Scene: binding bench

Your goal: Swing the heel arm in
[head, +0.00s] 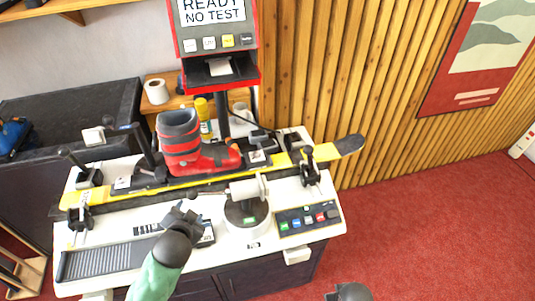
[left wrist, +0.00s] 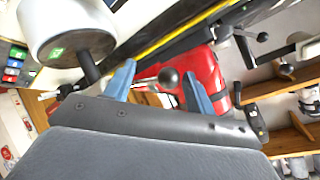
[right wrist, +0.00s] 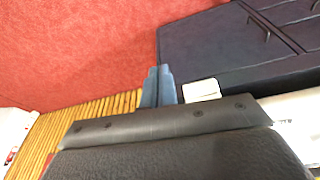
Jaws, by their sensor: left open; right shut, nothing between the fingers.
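My left gripper (head: 185,208) is just in front of the knob. In the left wrist view the knob (left wrist: 168,77) shows between the open, apart fingers (left wrist: 158,72); I cannot tell any contact. A red and grey boot (head: 182,150) stands in the binding on the yellow and black ski (head: 220,178). My right gripper (right wrist: 158,72) is shut and empty.
Black clamps (head: 310,170) hold the ski near its ends. A button panel (head: 308,217) is at the bench's right front, a ribbed grey tray (head: 105,260) at the left front. The red display post (head: 215,40) stands behind. Red carpet (head: 430,220) is clear at right.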

